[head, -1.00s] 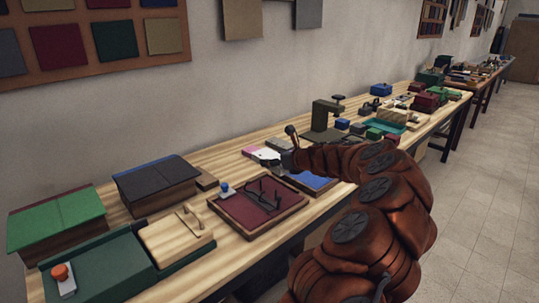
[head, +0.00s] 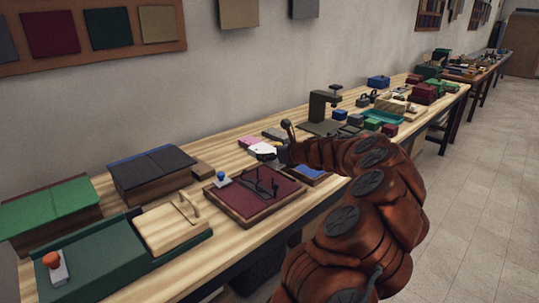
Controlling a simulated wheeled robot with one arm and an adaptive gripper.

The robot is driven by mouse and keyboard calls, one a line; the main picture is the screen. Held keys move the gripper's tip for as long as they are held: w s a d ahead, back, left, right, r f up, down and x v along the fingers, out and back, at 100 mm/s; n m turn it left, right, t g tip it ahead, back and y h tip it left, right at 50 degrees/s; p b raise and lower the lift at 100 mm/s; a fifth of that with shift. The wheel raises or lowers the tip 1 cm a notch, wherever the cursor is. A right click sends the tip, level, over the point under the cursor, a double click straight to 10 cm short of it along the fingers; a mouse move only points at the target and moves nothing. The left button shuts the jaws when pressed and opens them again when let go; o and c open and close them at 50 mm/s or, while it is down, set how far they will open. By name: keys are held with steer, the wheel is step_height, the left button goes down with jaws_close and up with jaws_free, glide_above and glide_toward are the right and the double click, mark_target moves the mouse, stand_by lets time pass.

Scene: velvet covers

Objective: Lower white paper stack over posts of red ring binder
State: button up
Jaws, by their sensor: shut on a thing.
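The red ring binder (head: 280,198) lies open on the wooden bench, with a dark red inside, a brown border and dark curved posts standing near its middle. A blue-knobbed lever (head: 222,179) stands at its left edge. My gripper (head: 281,153) is just beyond the binder's far right side and looks small and dark. It is shut on the white paper stack (head: 262,149), which shows at its left. The stack is beyond the posts and apart from them. My arm hides part of the gripper, and the jaws' contact with the paper is hard to make out.
A pink pad (head: 248,142) lies just behind the white stack. A blue panel (head: 310,177) lies right of the binder, partly behind my arm. A dark green press (head: 323,115) stands further back. A wooden board with a handle (head: 172,226) and dark covers (head: 150,168) lie left.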

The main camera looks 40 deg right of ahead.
mark_target(270, 182)
steer(key=shift+f+b, duration=1.75)
steer(key=shift+b, duration=0.25)
steer(key=shift+f+b, duration=0.65)
steer(key=shift+f, duration=1.85)
steer(key=o, duration=1.4)
steer(key=shift+c, duration=0.2)
step_height(270, 182, up, 10)
